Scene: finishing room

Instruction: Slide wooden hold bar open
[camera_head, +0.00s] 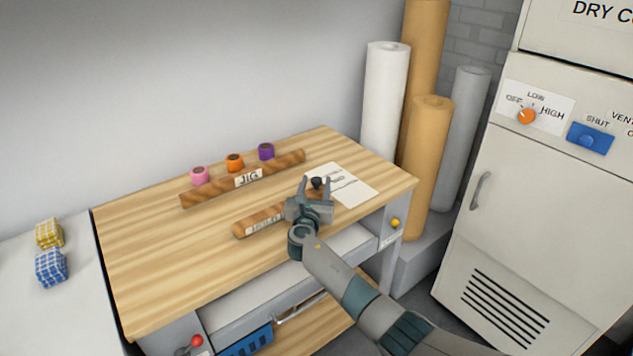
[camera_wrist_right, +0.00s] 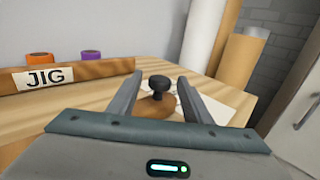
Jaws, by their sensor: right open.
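The wooden hold bar (camera_head: 257,222) lies on the striped wooden workbench, in front of the longer bar labelled JIG. Its label is partly covered by my right gripper. A dark round knob (camera_head: 317,183) stands on the bar's right end. My right gripper (camera_head: 316,186) is open over that end, with its fingers pointing away from me. In the right wrist view the black knob (camera_wrist_right: 158,83) shows between the two open fingers, apart from both. The wooden end of the bar (camera_wrist_right: 156,105) is under the knob. My left gripper is out of view.
The JIG bar (camera_head: 215,189) lies behind, with pink, orange and purple spools (camera_head: 235,163) beyond it. A paper sheet (camera_head: 352,188) lies at the bench's right. Tall rolls (camera_head: 385,100) and a white cabinet (camera_head: 540,210) stand to the right. The bench's left part is clear.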

